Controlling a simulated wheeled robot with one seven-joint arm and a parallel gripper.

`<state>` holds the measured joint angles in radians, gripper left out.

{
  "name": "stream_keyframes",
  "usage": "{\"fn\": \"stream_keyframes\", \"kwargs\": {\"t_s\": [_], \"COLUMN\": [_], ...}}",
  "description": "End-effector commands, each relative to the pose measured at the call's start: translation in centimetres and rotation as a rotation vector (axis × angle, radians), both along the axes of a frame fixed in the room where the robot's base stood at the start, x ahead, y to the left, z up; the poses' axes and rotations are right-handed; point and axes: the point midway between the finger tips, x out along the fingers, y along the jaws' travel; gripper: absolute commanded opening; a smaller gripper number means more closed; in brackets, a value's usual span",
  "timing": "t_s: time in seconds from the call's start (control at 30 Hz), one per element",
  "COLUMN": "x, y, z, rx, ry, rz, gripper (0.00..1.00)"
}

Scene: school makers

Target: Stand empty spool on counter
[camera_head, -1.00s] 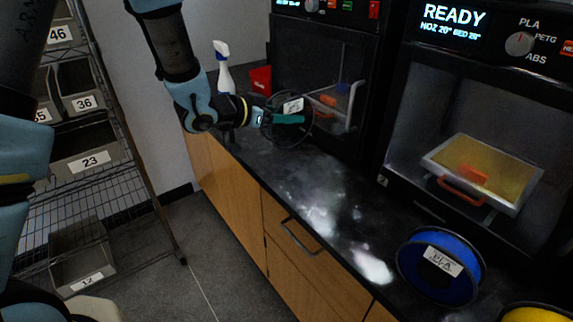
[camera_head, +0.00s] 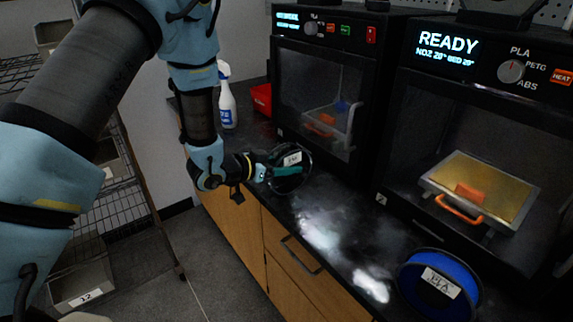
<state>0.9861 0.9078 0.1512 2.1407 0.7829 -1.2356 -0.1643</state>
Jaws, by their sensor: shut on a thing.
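The empty spool (camera_head: 299,182) is black with a white label on its hub, and it stands upright or nearly so at the counter's surface. My gripper (camera_head: 286,171) has its teal fingers across the spool and is shut on it. I cannot tell whether the spool's lower rim touches the counter. The black counter (camera_head: 325,215) runs below the printers, with bright glare spots in front of the spool.
A blue filament spool (camera_head: 436,285) stands at the counter's near right. Two black printers with open chambers line the back; the right one holds a yellow plate (camera_head: 500,187) with an orange handle. A spray bottle (camera_head: 227,100) and red bin (camera_head: 262,98) stand at the far end.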

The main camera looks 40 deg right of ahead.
Motion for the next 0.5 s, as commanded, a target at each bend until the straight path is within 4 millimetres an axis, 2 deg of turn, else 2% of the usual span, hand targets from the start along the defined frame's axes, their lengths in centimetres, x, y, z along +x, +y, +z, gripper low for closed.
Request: {"fn": "stream_keyframes", "kwargs": {"t_s": [0.13,0.17,0.4,0.5], "x": [-0.01,-0.02,-0.03,-0.02], "y": [0.0,0.0,0.01,0.01], "z": [-0.4,-0.32,-0.25,-0.25], "rx": [0.0,0.0,0.0,0.0], "ry": [0.0,0.0,0.0,0.0], "rz": [0.0,0.0,0.0,0.0], "gripper": [0.0,0.58,0.85,0.86]}}
